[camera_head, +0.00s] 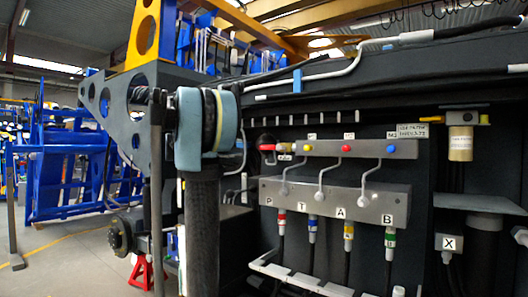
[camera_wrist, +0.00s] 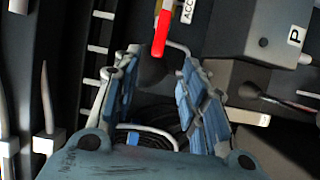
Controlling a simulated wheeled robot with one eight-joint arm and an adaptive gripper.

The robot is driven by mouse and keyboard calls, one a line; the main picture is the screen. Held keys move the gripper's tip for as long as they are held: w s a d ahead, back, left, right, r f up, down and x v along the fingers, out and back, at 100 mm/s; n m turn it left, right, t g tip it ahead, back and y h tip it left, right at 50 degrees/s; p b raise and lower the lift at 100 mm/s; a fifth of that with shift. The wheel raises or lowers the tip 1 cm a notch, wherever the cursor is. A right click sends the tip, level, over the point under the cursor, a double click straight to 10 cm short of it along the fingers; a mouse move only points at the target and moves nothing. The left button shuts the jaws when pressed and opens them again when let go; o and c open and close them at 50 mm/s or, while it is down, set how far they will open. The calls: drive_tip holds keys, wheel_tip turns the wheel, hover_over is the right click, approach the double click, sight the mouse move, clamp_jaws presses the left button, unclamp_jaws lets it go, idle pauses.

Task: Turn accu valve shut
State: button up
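The accu valve's red lever (camera_wrist: 162,32) hangs down from the top edge of the wrist view, beside a label reading ACC. Its lower end lies just beyond and between my fingertips, apart from both fingers as far as I can tell. My gripper (camera_wrist: 160,62) is open and empty, its two blue-padded fingers spread wide. In the head view the red lever (camera_head: 267,147) shows small at the left end of the valve row. My gripper cannot be made out there; my arm fills the left middle.
A grey valve block (camera_head: 335,200) marked P, T, A, B stands right of the lever, with bent metal handles in front. Its P corner (camera_wrist: 265,45) is right of my fingers in the wrist view. A row of short pegs (camera_wrist: 97,48) is at left.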

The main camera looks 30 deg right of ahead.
sight(265, 148)
drive_tip(key=d, duration=1.6)
drive_tip(key=shift+d, duration=0.25)
drive_tip(key=shift+c, duration=0.3)
drive_tip(key=shift+f, duration=0.1)
clamp_jaws()
